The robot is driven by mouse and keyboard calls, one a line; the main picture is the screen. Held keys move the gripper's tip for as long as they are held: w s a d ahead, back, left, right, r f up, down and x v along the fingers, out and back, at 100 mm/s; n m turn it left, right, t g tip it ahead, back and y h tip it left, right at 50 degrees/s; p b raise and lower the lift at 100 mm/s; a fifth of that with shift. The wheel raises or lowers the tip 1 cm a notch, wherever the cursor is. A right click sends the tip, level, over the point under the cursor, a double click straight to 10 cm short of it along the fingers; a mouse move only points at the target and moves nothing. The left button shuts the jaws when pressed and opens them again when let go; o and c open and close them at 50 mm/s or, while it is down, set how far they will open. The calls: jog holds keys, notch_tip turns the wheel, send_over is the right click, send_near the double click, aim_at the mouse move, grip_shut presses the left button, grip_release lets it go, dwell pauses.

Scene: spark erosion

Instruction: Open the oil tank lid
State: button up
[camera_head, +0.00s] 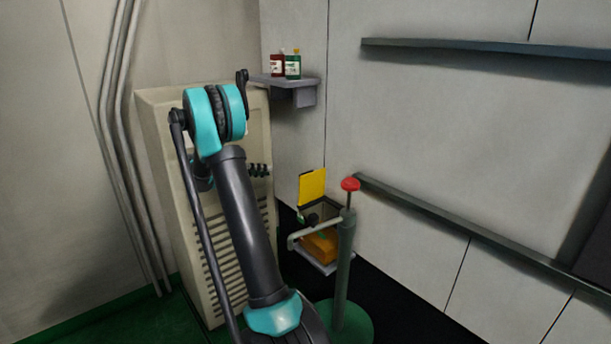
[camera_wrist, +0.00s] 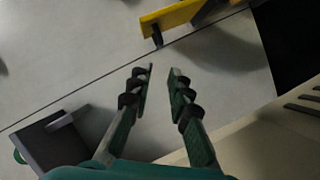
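The oil tank's yellow lid (camera_head: 312,187) stands raised and tilted up at the back of the open-topped tank (camera_head: 322,212) in the head view. The tank's inside looks dark, with an orange part below. In the wrist view the lid (camera_wrist: 172,15) shows nearly edge-on at the top, with a small dark knob or hinge piece. My gripper (camera_wrist: 162,70) is open and empty, its fingertips apart from the lid, with bare wall behind. In the head view my arm mostly hides the gripper.
A green post with a red knob (camera_head: 350,184) and a side handle stands in front of the tank. A beige cabinet (camera_head: 160,140) is at left. A grey shelf (camera_head: 304,95) with red and green bottles is above. Grey rails cross the right wall.

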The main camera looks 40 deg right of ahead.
aim_at(308, 184)
jog(key=x, duration=1.7)
jog(key=shift+d, duration=0.15)
grip_shut()
